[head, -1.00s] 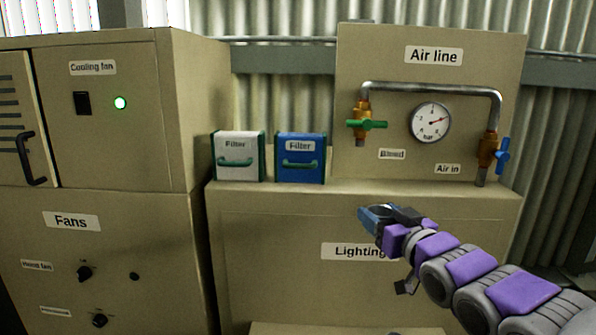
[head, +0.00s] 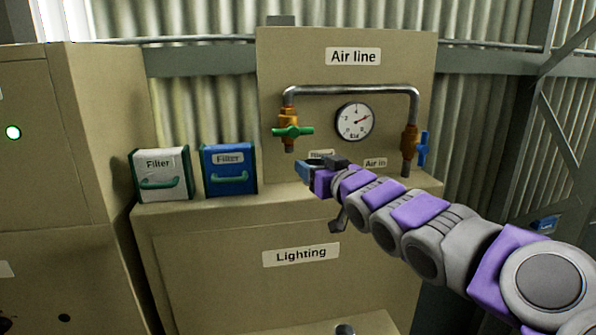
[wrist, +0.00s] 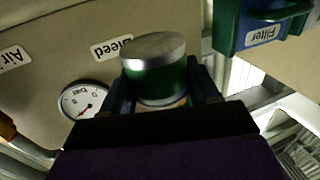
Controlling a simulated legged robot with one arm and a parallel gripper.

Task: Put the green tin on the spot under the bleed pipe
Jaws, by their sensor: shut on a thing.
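The green tin (wrist: 155,80), with a silver lid, sits between the two fingers of my gripper (wrist: 163,92) in the wrist view. In the head view my gripper (head: 307,170) is in front of the Air line panel, just below and right of the bleed pipe (head: 290,146). The tin cannot be made out there. The bleed pipe has a brass body and a green handle (head: 293,132). The cabinet top (head: 240,201) lies under it. I see no marked spot, and my gripper covers part of that area and the Bleed label.
A white filter (head: 162,173) and a blue filter (head: 229,170) stand on the cabinet top left of the bleed pipe. A gauge (head: 354,122) and the blue-handled air-in valve (head: 421,145) are to the right. The Lighting cabinet front (head: 210,270) drops below the ledge.

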